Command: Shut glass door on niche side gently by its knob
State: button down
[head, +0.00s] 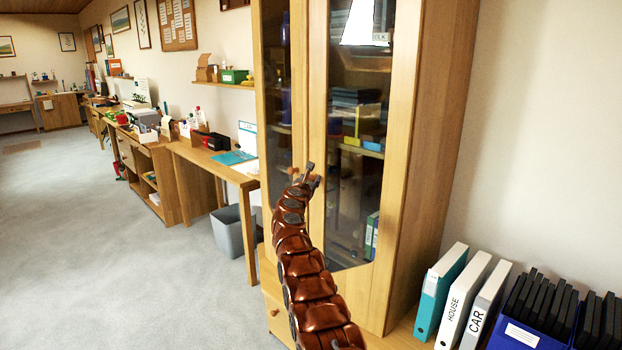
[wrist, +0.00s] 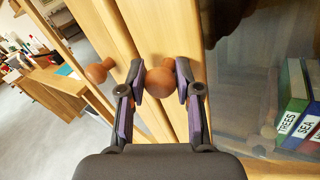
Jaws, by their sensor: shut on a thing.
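A tall wooden cabinet has two glass doors, the left door (head: 274,95) and the right door (head: 317,110). My gripper (head: 307,178) is at the meeting edges of the doors, about mid-height. In the wrist view the gripper (wrist: 161,84) is shut on a round wooden knob (wrist: 160,78) on the right door's wooden frame, one finger pad on each side. A second wooden knob (wrist: 98,72) on the left door's frame is free, just left of the fingers.
Binders (wrist: 292,100) show behind the right door's glass. At the cabinet's right stand a teal binder (head: 440,290), white binders (head: 463,300) and a blue box (head: 515,335) of dark folders. A desk (head: 215,165) and grey bin (head: 232,232) are at left. The floor farther left is clear.

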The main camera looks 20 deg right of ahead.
jog(key=shift+d+r, duration=0.4)
jog(key=shift+r, duration=0.45)
jog(key=c, duration=1.1)
grip_release()
jog(key=shift+w+f, duration=0.15)
jog(key=shift+f, duration=0.05)
jog(key=shift+c, duration=0.2)
jog(key=shift+o, duration=0.8)
jog(key=shift+w+d+f, duration=0.15)
jog(key=shift+w, duration=0.05)
jog(key=shift+o, duration=0.8)
jog(key=shift+d+f, duration=0.1)
jog(key=shift+d, duration=0.2)
jog(key=shift+o, duration=0.2)
jog(key=shift+a+f, duration=0.2)
jog(key=shift+a, duration=0.2)
jog(key=shift+f, duration=0.1)
jog(key=shift+a, duration=0.1)
jog(key=shift+s+a, duration=0.1)
